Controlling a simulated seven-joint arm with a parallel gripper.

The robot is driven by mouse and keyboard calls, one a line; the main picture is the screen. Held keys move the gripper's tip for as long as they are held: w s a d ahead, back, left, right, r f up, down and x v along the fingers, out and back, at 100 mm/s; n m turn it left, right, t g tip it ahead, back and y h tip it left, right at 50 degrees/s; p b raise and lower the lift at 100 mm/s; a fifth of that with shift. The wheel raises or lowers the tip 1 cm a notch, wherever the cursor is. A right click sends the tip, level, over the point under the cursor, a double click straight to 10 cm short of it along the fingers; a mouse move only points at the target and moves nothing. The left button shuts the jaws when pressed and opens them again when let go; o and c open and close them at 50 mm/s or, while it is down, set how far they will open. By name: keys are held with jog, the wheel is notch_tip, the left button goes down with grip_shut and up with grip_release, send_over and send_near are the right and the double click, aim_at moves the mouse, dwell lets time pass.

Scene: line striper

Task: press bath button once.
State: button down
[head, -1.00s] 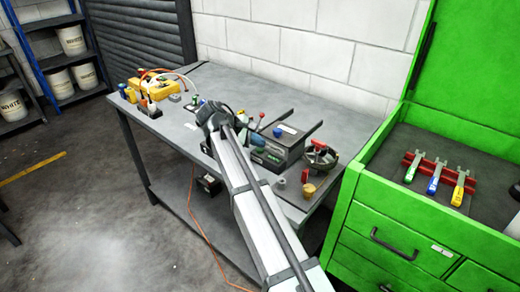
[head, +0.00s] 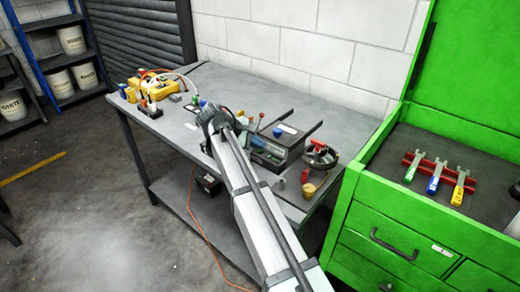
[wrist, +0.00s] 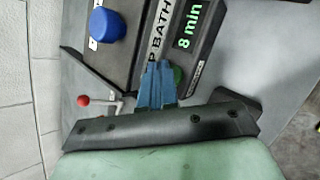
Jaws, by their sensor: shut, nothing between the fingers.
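The bath unit is a dark box (head: 285,150) on the bench in the head view. In the wrist view its top strip (wrist: 157,38) reads "P BATH", and a green display (wrist: 188,24) reads "8 min". A green button (wrist: 179,75) shows partly behind my gripper (wrist: 157,68). The blue fingers are shut and empty, with their tips over the strip at the button's left edge. I cannot tell whether they touch the button. In the head view my gripper (head: 256,141) is small, by the unit's left side, and partly hidden by my arm.
A blue knob (wrist: 107,25) and a red-balled lever (wrist: 83,101) are near the fingers. A round wheel-like item (head: 319,155) stands right of the unit. Yellow equipment with hoses (head: 150,86) is at the bench's far left. A green cabinet (head: 440,205) stands at right.

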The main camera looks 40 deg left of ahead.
aim_at(257, 151)
jog(key=shift+r, duration=0.85)
jog(key=shift+r, duration=0.1)
jog(key=shift+r, duration=2.4)
